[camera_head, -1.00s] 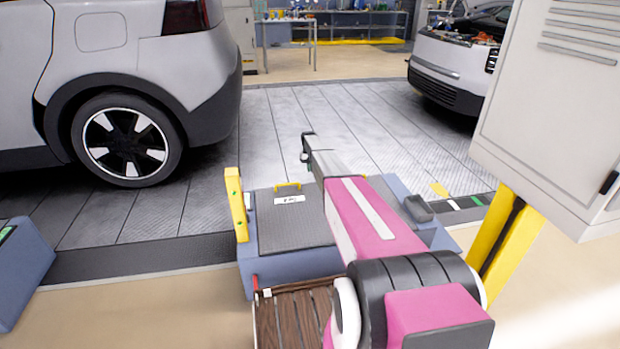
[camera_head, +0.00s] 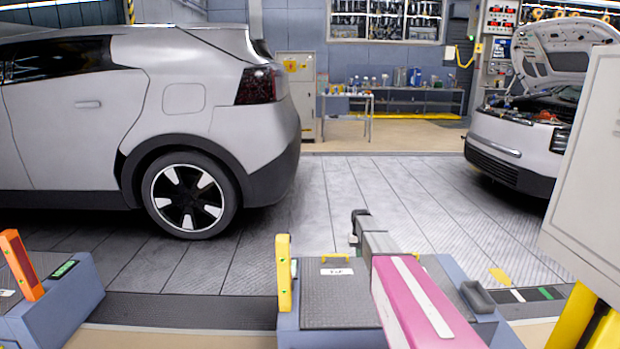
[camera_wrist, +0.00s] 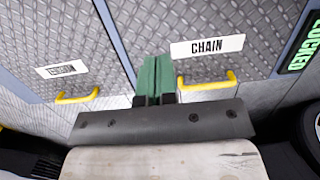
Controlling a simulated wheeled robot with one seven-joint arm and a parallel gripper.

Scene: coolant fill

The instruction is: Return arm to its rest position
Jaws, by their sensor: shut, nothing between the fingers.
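My arm reaches forward in the head view, with a pink link and a grey wrist. My gripper (camera_head: 357,226) is at its far end, above the far edge of a blue-grey box with a dark textured lid (camera_head: 335,300). In the wrist view my gripper (camera_wrist: 155,76) shows two green fingertips pressed together with nothing between them. Beneath them are textured metal lids (camera_wrist: 165,25) with yellow handles and a label reading CHAIN (camera_wrist: 207,46). The fingertips appear beside that label; whether they touch the surface cannot be told.
A yellow post (camera_head: 284,273) stands at the box's left corner. A grey cabinet (camera_head: 598,175) on a yellow support is close on the right. A silver car (camera_head: 190,95) is at left, and a white car with its hood up (camera_head: 525,135) at right. The plated floor (camera_head: 380,185) between them is clear.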

